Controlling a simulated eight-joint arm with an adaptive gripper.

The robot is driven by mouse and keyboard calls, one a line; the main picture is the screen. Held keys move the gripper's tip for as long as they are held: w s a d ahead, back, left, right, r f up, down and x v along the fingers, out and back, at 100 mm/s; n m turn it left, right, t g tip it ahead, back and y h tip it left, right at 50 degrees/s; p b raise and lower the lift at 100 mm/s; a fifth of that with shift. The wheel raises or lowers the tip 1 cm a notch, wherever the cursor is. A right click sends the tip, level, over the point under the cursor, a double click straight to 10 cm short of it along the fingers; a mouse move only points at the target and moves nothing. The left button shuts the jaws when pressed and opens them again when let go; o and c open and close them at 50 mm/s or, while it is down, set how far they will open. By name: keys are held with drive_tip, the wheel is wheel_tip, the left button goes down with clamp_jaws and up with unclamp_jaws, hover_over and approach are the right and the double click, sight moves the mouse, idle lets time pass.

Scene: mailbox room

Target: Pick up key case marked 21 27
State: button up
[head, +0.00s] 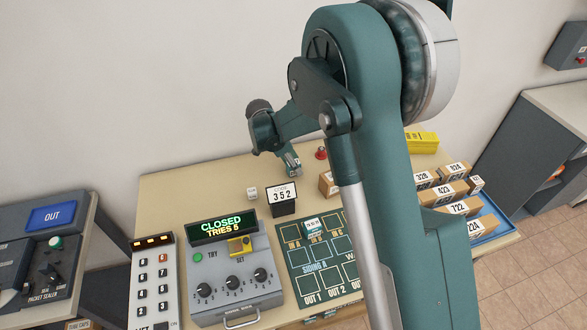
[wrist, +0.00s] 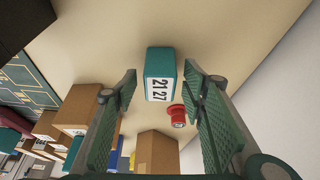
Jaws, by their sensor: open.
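The key case (wrist: 160,62) is a small teal block with a white label reading 21 27. In the wrist view it sits on the beige table at upper middle, upright in the gap ahead of my fingers. My gripper (wrist: 163,92) is open, with one green ribbed finger on each side of the case. I cannot tell how far the fingertips are from it. In the head view my gripper (head: 291,165) is low over the back of the table, and the case cannot be made out clearly there.
A red object (head: 321,153) stands close beside the case; it also shows in the wrist view (wrist: 177,115). A blue tray (head: 500,232) of numbered boxes lies right.

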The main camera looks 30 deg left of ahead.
drive_tip(key=shift+c, duration=0.3)
drive_tip(key=c, duration=0.9)
drive_tip(key=shift+r, duration=0.15)
drive_tip(key=shift+r+p, duration=0.35)
drive_tip(key=shift+r, duration=4.55)
